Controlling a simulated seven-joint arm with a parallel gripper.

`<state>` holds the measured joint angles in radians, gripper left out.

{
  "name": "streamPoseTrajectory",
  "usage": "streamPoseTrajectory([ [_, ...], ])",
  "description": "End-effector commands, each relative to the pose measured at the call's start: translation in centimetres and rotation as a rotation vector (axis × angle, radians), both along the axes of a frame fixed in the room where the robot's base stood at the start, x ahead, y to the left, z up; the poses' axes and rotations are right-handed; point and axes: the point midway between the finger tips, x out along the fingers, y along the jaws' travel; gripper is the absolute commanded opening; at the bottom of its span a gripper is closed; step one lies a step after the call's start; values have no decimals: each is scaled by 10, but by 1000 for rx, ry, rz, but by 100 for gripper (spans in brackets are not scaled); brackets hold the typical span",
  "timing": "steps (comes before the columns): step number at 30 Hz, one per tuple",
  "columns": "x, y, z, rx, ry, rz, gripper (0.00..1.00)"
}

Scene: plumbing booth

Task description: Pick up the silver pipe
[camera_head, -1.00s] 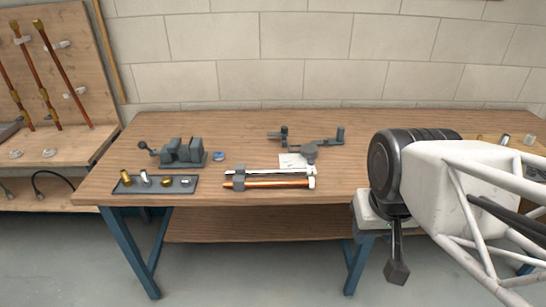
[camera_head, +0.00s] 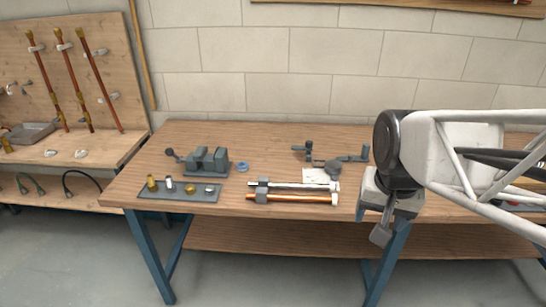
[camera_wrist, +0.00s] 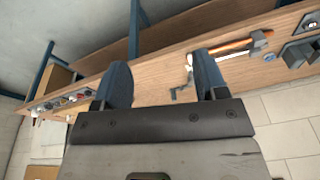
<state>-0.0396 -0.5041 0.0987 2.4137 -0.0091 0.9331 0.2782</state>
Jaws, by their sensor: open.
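The silver pipe (camera_head: 300,185) lies on the workbench, left to right, just behind a copper pipe (camera_head: 292,197). A grey block (camera_head: 263,189) stands across their left ends and white pieces show at the right ends. My gripper (camera_head: 372,225) hangs at the bench's front edge, right of the pipes and apart from them. In the wrist view my gripper (camera_wrist: 158,78) is open, with two dark fingers spread and nothing between them. The copper pipe shows there beyond the right finger (camera_wrist: 235,45), with the silver pipe close beside it and partly hidden.
A grey vise (camera_head: 205,163) and a tray (camera_head: 178,193) with several small fittings stand at the left of the bench. A blue ring (camera_head: 242,167) lies beside the vise. A grey clamp-like tool (camera_head: 335,162) and white paper lie behind the pipes. Bare wood (camera_head: 245,135) shows at the back.

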Motion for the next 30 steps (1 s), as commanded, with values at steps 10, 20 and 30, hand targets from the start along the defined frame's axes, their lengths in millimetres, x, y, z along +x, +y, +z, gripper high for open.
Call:
streamPoseTrajectory([
  [10, 85, 28, 2, 50, 39, -224, 66],
  [20, 164, 62, -9, 86, 73, -442, 66],
  [30, 242, 105, -37, 113, 106, -667, 66],
])
